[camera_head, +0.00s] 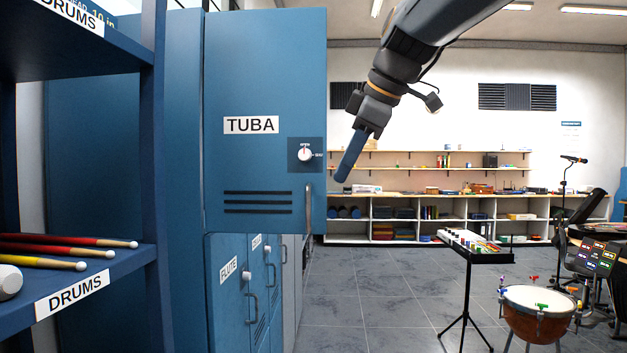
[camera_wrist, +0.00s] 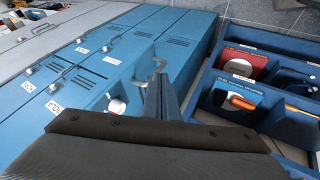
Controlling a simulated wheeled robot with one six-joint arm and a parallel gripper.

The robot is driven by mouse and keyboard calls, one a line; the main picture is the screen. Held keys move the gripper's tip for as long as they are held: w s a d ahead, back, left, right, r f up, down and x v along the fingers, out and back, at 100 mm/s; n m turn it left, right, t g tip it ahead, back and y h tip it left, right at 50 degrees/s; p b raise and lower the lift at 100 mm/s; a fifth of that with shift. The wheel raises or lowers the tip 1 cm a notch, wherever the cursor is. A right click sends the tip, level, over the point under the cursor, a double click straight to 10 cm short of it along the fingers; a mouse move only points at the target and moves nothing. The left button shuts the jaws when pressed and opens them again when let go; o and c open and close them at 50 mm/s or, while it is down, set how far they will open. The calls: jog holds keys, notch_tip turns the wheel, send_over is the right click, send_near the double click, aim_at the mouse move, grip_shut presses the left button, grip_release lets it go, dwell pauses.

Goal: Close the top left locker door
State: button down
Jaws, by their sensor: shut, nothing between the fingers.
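The top locker door (camera_head: 258,60), blue and labelled TUBA, stands swung out, with its labelled face towards the head camera. It carries a white round knob (camera_head: 305,154), vent slots and a handle (camera_head: 308,201) near its right edge. My gripper (camera_head: 343,176) is shut and empty, with its blue fingers pointing down just right of the door's free edge. I see no clear contact between them. In the wrist view my gripper's fingers (camera_wrist: 158,88) point away from the camera towards blue lockers. The dark gripper body hides the lower middle there.
Lower lockers (camera_head: 228,300), one labelled FLUTE, look closed. A blue shelf (camera_head: 120,268) with drumsticks stands close at left. A keyboard stand (camera_head: 472,245) and a drum (camera_head: 538,315) stand at right. Open grey floor (camera_head: 365,290) lies between. Blue bins (camera_wrist: 245,97) show in the wrist view.

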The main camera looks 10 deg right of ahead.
jog(key=p, duration=0.2)
send_near(320, 215)
notch_tip(320, 215, down, 3)
jog(key=s+a, duration=0.2)
jog(key=shift+w+d+f+p, duration=0.15)
jog(key=shift+w+p, duration=0.15)
jog(key=shift+w, duration=0.4)
jog(key=shift+w+d+p, duration=0.1)
jog(key=shift+w+p, duration=0.25)
jog(key=shift+w, duration=0.4)
jog(key=shift+w+d+f+p, duration=0.15)
jog(key=shift+w+p, duration=0.15)
jog(key=shift+w, duration=0.4)
jog(key=shift+w, duration=0.1)
